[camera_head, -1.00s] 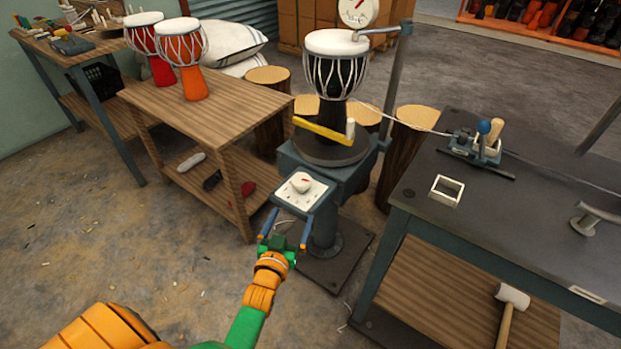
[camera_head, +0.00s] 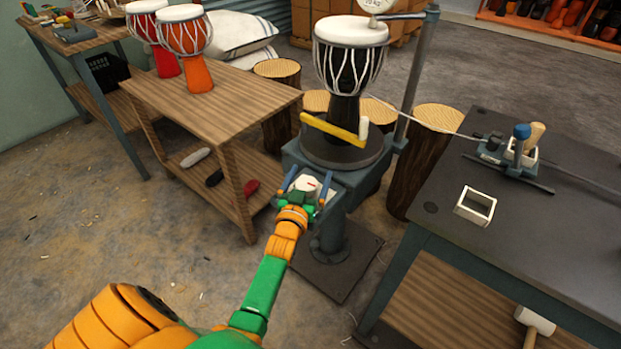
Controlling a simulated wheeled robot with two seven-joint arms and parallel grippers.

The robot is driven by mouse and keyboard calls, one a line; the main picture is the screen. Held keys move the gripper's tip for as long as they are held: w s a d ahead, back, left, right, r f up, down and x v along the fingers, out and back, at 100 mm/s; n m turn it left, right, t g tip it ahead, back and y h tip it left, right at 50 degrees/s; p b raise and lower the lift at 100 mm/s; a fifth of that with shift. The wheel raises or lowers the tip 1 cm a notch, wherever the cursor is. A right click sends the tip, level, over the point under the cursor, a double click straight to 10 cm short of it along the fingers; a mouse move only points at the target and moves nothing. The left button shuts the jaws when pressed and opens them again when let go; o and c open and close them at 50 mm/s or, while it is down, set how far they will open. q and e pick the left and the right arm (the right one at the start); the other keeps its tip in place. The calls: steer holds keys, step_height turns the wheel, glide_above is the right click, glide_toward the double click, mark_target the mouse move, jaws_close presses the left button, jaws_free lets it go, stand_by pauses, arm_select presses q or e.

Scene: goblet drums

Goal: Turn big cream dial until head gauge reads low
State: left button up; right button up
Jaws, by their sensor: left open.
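The cream dial (camera_head: 305,184) with a red mark sits on a small panel (camera_head: 333,192) on the front of the drum stand. My left gripper (camera_head: 308,178) is open, with one blue finger on each side of the dial. Whether the fingers touch it, I cannot tell. The gripper's body hides the near part of the dial and most of the panel. The round white gauge (camera_head: 376,4) is cut off by the top edge, so its needle is not visible. A black goblet drum (camera_head: 348,75) with a white head stands upright on the stand. My right gripper is not in view.
A yellow bar (camera_head: 328,127) with a white handle crosses in front of the drum's foot. A wooden table (camera_head: 240,92) with orange and red drums stands left. A dark workbench (camera_head: 540,225) stands right. Log stumps (camera_head: 432,150) are behind the stand.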

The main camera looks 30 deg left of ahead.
arm_select(q)
steer(key=shift+w+a, duration=0.1)
steer(key=shift+w, duration=0.1)
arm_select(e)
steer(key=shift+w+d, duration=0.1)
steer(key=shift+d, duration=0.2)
arm_select(q)
steer(key=shift+s, duration=0.1)
steer(key=c, duration=1.3)
steer(key=shift+c, duration=0.2)
steer(key=shift+h, duration=0.3)
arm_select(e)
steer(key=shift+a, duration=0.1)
